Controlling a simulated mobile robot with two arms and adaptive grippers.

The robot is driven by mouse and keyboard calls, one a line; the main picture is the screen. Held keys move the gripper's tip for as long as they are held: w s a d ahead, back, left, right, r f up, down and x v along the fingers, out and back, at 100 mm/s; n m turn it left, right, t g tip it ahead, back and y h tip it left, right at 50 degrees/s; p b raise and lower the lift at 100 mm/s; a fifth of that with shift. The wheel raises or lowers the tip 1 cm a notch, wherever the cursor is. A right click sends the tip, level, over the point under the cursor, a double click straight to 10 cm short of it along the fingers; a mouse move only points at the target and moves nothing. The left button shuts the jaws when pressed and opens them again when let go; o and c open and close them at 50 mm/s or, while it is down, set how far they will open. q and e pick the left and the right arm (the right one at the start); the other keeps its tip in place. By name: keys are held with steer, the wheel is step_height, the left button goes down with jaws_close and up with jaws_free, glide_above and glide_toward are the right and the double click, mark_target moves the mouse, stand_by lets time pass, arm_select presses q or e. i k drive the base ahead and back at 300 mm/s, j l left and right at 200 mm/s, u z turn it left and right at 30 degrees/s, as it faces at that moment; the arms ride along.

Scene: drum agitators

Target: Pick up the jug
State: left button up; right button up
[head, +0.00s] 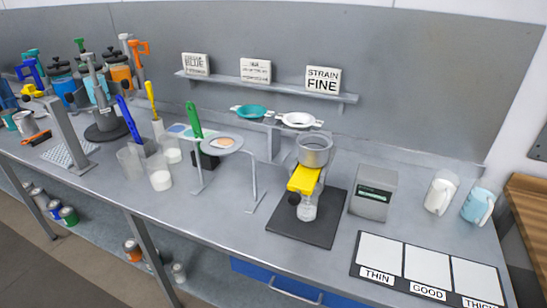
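Two jugs stand upright at the right end of the grey workbench (240,207). One is a white jug (439,192). The other is a light blue jug (477,203) to its right, with a white handle on its front right side. A small gap separates them. What they hold inside is too small to tell. Neither of my grippers shows in the head view, so nothing is seen touching either jug.
A grey box with a display (374,192) stands left of the jugs. The THIN, GOOD and THICK board (404,264) lies in front. A yellow-handled stand (304,180) is on a dark mat (324,228). A wooden surface (527,210) lies to the right.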

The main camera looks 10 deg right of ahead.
mark_target(477, 206)
steer(key=z, duration=1.8)
